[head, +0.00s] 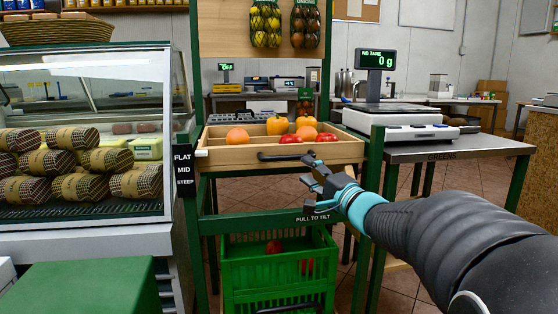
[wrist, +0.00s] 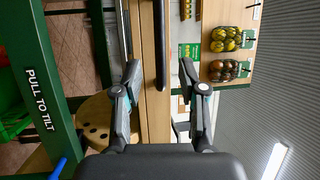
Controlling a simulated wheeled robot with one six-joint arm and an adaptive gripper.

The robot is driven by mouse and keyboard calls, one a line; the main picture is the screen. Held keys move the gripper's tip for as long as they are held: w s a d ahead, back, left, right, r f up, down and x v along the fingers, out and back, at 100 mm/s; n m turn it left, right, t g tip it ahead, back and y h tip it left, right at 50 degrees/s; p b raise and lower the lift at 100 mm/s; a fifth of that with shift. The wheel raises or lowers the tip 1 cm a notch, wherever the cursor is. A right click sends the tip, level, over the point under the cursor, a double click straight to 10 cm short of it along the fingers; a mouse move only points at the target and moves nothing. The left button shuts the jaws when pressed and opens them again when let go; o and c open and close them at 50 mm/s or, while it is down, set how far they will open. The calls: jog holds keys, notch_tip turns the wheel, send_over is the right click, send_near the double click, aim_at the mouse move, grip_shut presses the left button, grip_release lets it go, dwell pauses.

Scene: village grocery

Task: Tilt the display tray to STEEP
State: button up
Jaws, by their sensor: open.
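The display tray (head: 230,159) is a shallow wooden tray on a green stand, holding several orange, yellow and red fruits or vegetables. It looks about level. A dark bar handle (head: 287,155) runs along its front. A black sign (head: 184,171) at its left reads FLAT, MID, STEEP; the tray's left edge is near FLAT. My gripper (head: 308,169) is open and empty, in front of the handle's right part. In the wrist view, the handle (wrist: 160,40) appears between the spread fingers (wrist: 158,76), in front of the tray's wooden front (wrist: 148,110). Contact cannot be told.
A green rail (head: 270,222) marked PULL TO TILT crosses below the tray. A green crate (head: 278,265) with red produce stands beneath. A glass display case (head: 85,135) is at left. A scale (head: 400,125) stands on a counter (head: 455,148) at right.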

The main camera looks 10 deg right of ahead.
aim_at(291, 159)
jog(key=x, duration=0.8)
jog(key=shift+w+a+b, duration=0.15)
jog(key=shift+w+b, duration=0.2)
jog(key=shift+b, duration=0.05)
grip_shut()
